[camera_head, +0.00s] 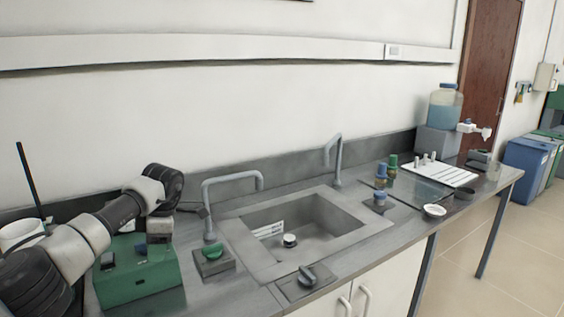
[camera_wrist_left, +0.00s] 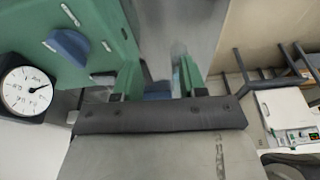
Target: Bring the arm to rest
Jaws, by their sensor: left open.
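My left arm comes in from the left in the head view and bends over the bench, above and beside a green box (camera_head: 140,286). Its grey wrist end hangs near the back of that box; the fingertips are hard to make out there. In the left wrist view my left gripper (camera_wrist_left: 160,88) is open, its two green fingers apart, and I see nothing held between them. My right arm and gripper are not in view.
The grey sink (camera_head: 310,232) with bent taps lies right of my arm. A white tray (camera_head: 452,175), small bottles and a blue-liquid jug (camera_head: 444,108) stand farther right. In the wrist view, a round dial (camera_wrist_left: 27,90) and a blue knob (camera_wrist_left: 70,46) show left.

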